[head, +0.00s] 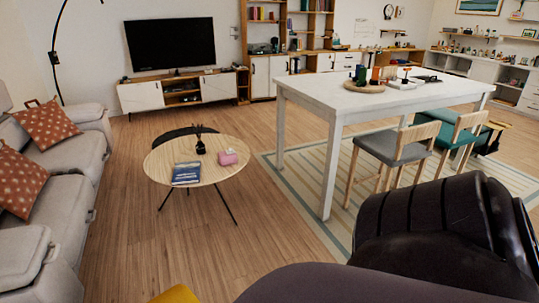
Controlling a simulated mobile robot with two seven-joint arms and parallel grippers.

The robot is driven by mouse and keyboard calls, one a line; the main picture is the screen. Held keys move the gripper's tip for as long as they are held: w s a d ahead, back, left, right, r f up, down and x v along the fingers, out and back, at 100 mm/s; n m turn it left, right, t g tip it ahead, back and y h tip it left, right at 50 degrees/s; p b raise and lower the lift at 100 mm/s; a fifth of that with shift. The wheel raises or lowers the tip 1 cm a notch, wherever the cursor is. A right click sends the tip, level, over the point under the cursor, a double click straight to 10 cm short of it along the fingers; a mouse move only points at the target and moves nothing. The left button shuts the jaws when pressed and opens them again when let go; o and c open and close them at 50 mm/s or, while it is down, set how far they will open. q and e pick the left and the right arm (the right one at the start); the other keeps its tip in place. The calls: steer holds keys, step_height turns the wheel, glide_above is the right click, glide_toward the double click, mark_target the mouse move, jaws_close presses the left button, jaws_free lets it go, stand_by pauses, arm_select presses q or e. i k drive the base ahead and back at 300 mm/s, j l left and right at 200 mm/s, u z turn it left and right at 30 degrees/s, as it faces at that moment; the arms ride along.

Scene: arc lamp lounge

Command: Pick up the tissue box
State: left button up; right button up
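A small pink box, which looks like the tissue box (228,157), sits on the right part of the round wooden coffee table (163,163). It is some way off, beyond open floor. Neither of my grippers is in view, so I cannot see their state. Nothing is seen touching the box.
A blue book (186,172) and a dark vase (200,146) share the coffee table. A grey sofa (75,200) stands left and a tall white table (335,105) with chairs right. The wooden floor (150,250) in front is clear. Large dark shapes cover the lower right.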

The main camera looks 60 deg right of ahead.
mark_target(224, 159)
steer(key=z, duration=1.75)
steer(key=l, duration=1)
steer(key=i+l, duration=0.1)
steer(key=l, duration=0.35)
steer(key=i+l, duration=0.1)
steer(key=l, duration=0.35)
steer(key=i+l+u, duration=0.15)
steer(key=i+l, duration=0.65)
steer(key=i, duration=0.25)
steer(key=i+l, duration=0.15)
steer(key=i, duration=0.25)
steer(key=i+l+u, duration=0.1)
steer(key=i, duration=0.3)
steer(key=i+j, duration=0.3)
steer(key=i, duration=0.15)
steer(key=i+j+u, duration=0.1)
steer(key=i+j, duration=0.15)
steer(key=i, duration=0.2)
